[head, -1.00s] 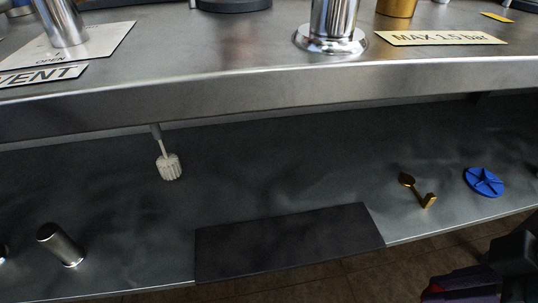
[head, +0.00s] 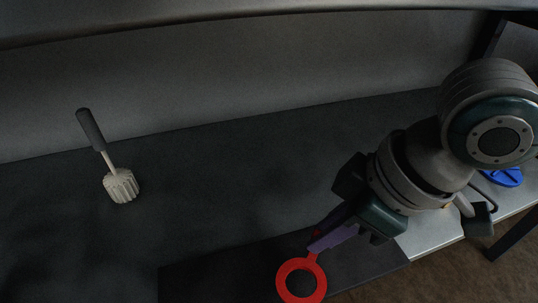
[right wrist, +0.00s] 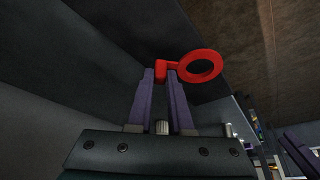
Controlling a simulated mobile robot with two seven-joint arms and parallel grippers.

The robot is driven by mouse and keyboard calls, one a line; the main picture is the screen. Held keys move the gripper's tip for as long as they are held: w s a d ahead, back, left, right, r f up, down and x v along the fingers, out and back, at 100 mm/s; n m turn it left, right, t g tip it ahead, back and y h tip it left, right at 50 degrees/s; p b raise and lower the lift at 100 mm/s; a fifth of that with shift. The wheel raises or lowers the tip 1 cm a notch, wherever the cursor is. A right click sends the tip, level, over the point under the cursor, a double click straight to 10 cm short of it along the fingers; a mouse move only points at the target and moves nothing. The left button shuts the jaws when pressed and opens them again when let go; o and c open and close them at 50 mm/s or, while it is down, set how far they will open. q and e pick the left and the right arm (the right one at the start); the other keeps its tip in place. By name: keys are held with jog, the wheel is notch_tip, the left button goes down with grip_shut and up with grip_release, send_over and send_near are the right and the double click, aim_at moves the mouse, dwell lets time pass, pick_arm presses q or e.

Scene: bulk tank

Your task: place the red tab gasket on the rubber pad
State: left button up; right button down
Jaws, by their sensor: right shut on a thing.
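The red tab gasket (head: 284,281) is a flat ring with a short tab; it also shows in the right wrist view (right wrist: 186,72). My right gripper (head: 316,247) is shut on its tab, with the ring sticking out past the purple fingertips. In the head view the ring appears over the dark rubber pad (head: 215,282) at the shelf's front edge. I cannot tell how high it is above the pad or whether it touches. Purple finger-like parts, probably my left gripper (right wrist: 299,150), show at the lower right of the right wrist view; their opening is unclear.
A brush with a dark handle and a pale ribbed head (head: 121,186) stands to the left on the dark shelf. A blue disc (head: 504,177) lies at the right, partly behind my right arm. The shelf between brush and gripper is clear.

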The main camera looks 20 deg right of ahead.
jog(key=shift+w+a, duration=0.5)
jog(key=shift+w+a+f+b, duration=0.2)
jog(key=shift+w+a+b, duration=0.1)
jog(key=shift+b, duration=0.1)
notch_tip(320, 180, down, 3)
jog(key=shift+s+d+f+b, duration=0.1)
jog(key=shift+f+b, duration=0.1)
jog(key=shift+b, duration=1.05)
jog(key=shift+r, duration=0.15)
jog(key=c, duration=1.3)
grip_release()
jog(key=o, duration=0.5)
jog(key=shift+c, duration=0.2)
